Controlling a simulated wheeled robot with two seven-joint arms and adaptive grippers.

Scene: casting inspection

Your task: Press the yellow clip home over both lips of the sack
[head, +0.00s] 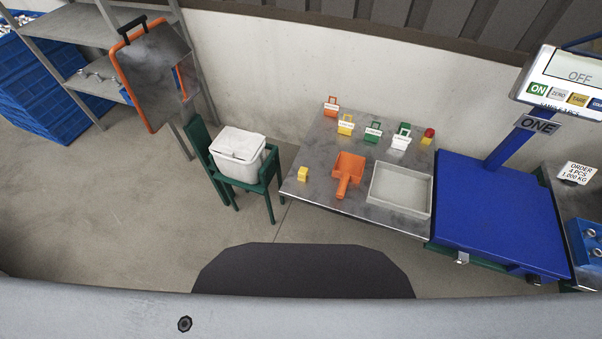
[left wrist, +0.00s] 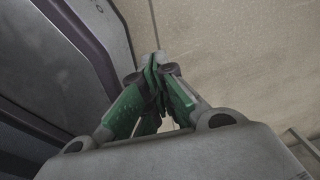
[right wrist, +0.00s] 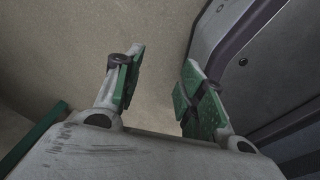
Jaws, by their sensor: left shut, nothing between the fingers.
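The white sack (head: 238,154) sits on a green chair-like stand (head: 270,168) in the head view. Its top looks closed or folded; I cannot make out its two lips. A small yellow piece (head: 303,174) lies at the near left of the metal table, and a yellow tagged piece (head: 345,125) stands farther back. I cannot tell which is the clip. My left gripper (left wrist: 156,62) is shut and empty in the left wrist view. My right gripper (right wrist: 163,72) is open and empty in the right wrist view. Neither gripper shows in the head view.
The metal table (head: 324,201) holds an orange scoop (head: 348,170), a grey tray (head: 374,204) and several tagged coloured pieces. A blue scale (head: 497,213) stands to its right. A shelf and an orange-framed panel (head: 152,76) stand at left. The floor before the stand is clear.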

